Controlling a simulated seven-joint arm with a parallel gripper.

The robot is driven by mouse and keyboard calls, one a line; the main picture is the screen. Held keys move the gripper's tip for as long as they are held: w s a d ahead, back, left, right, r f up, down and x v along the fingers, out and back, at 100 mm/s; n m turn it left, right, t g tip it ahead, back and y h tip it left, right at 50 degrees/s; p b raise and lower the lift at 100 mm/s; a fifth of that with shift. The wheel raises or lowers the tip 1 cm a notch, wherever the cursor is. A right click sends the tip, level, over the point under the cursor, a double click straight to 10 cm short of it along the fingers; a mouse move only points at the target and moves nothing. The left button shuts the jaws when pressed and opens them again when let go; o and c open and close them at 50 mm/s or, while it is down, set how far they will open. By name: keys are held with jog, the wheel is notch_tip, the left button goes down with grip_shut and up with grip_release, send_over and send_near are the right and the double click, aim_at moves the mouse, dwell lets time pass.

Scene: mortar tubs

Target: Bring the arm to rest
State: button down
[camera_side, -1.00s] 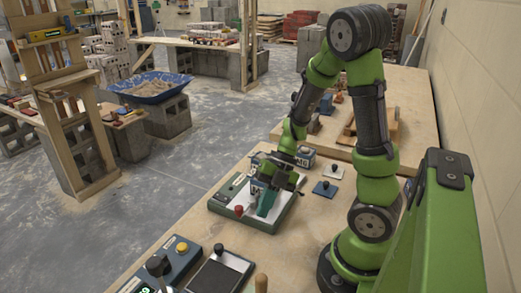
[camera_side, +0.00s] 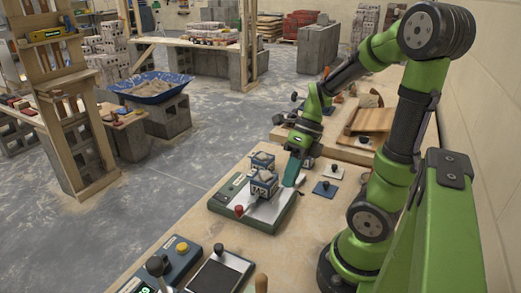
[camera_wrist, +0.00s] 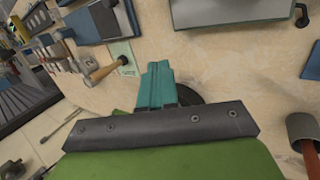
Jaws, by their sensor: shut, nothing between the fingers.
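My gripper (camera_side: 292,173) is shut and empty, with its teal fingers pointing down beside the right side of the green weighing device (camera_side: 276,217). The closed teal fingers also show in the wrist view (camera_wrist: 157,84). A blue-grey tub marked M2 (camera_side: 264,187) stands on the device's pale plate. A second similar tub (camera_side: 262,161) appears just behind it; I cannot tell exactly what it rests on. The fingers look apart from both tubs. My arm is bent, with its elbow high at the right.
A blue lidded plate (camera_side: 325,188) and a pale one (camera_side: 332,172) lie right of the device. A dark panel (camera_side: 218,274) and a control box with a yellow button (camera_side: 180,262) lie in front. A wooden-handled tool (camera_wrist: 105,72) shows in the wrist view. Bare board lies between.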

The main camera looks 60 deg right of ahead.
jog(key=w+a+r+n+t+h, duration=0.1)
jog(key=a+r+n+t, duration=0.2)
jog(key=n, duration=1.3)
jog(key=w+a+r+n+t+h, duration=0.2)
jog(key=a+r+n, duration=0.5)
jog(key=n, duration=0.9)
jog(key=shift+w+a+n+t+h, duration=0.3)
jog(key=shift+a+n+t, duration=0.1)
jog(key=shift+a, duration=0.45)
